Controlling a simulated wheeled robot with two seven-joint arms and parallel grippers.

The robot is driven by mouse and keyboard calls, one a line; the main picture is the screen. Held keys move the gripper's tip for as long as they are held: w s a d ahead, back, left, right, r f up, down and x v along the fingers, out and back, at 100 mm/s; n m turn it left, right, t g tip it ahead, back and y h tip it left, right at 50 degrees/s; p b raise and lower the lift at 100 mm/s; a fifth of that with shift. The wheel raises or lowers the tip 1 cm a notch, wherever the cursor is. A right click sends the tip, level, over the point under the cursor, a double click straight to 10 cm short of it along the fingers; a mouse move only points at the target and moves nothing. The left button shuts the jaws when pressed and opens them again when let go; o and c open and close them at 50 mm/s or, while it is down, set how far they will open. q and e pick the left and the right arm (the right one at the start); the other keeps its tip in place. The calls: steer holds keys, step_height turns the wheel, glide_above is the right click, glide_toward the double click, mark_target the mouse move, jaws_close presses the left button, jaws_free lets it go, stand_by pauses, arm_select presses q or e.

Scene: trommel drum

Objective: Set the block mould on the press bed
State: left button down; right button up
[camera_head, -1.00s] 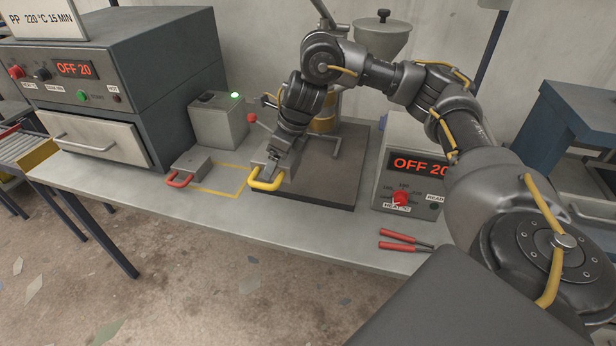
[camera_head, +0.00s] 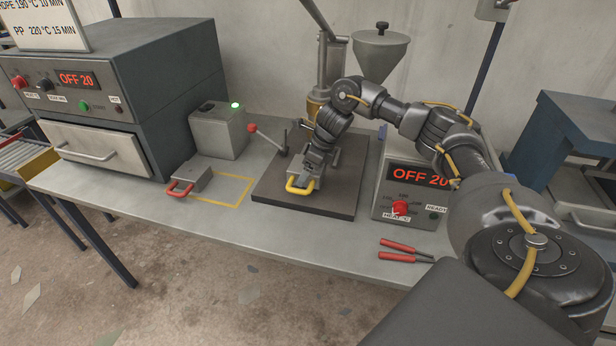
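The block mould (camera_head: 308,181) is a grey metal block with a yellow loop handle at its front. It is over the middle of the dark, flat press bed (camera_head: 275,187). It looks low over the plate, but I cannot tell whether it touches. My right gripper (camera_head: 318,164) reaches down from above, shut on the mould; its fingertips are partly hidden against the grey metal. My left gripper is out of view.
A red-knobbed lever (camera_head: 266,138) stands behind the bed. A heater box (camera_head: 405,190) is to the right, with red-handled pliers (camera_head: 405,248) in front. An oven (camera_head: 110,100) stands left.

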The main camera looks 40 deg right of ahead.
steer(key=shift+w+d+f, duration=0.1)
steer(key=shift+d+f, duration=0.1)
step_height(320, 180, down, 3)
steer(key=shift+d+r+p, duration=0.1)
steer(key=shift+p, duration=0.6)
steer(key=shift+f, duration=0.25)
steer(key=shift+f, duration=0.1)
steer(key=o, duration=1.3)
